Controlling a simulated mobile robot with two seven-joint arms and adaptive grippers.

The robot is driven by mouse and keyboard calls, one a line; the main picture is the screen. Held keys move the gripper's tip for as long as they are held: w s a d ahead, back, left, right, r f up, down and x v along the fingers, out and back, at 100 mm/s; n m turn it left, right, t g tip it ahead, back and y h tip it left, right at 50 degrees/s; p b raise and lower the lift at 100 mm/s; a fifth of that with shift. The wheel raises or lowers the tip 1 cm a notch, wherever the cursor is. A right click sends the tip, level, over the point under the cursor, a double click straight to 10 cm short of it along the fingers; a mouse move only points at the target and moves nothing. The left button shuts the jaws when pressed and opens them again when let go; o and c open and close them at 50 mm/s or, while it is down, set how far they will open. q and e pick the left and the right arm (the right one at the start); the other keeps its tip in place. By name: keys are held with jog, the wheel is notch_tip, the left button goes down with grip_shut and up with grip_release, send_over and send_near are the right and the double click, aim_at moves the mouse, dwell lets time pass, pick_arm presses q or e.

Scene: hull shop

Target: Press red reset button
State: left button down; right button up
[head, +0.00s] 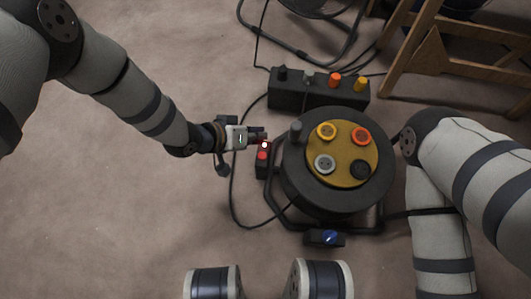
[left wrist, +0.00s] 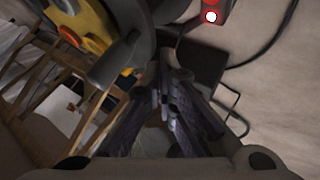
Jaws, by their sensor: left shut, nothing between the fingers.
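A small dark box with a red face (head: 262,157) sits at the left side of the cable reel. The button also shows at the top of the left wrist view (left wrist: 211,16). My left gripper (head: 262,134) is shut and empty. Its fingertips appear just above the lit button in the head view, close to the box; I cannot tell whether they touch it. In the left wrist view the dark fingers (left wrist: 172,90) are together, apart from the button in the picture. My right gripper is out of view.
The round black cable reel (head: 310,193) with a yellow face and several sockets stands right of the gripper. A dark box with coloured plugs (head: 290,100) lies behind it. A wooden frame (head: 445,45) stands back right. Cables cross the floor; the floor at left is clear.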

aim_at(260, 153)
pick_arm(q)
jog(key=shift+w+d, duration=0.15)
jog(key=shift+w, duration=0.25)
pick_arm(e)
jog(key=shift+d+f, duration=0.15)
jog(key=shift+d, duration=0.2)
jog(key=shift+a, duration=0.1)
pick_arm(q)
jog(key=shift+f, duration=0.1)
notch_tip(260, 153, down, 9)
jog(key=b, duration=0.5)
jog(key=shift+b, duration=0.3)
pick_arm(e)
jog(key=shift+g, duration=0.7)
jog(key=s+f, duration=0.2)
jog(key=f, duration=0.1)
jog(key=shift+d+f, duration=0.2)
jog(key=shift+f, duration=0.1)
pick_arm(q)
jog(key=shift+f+b, duration=0.3)
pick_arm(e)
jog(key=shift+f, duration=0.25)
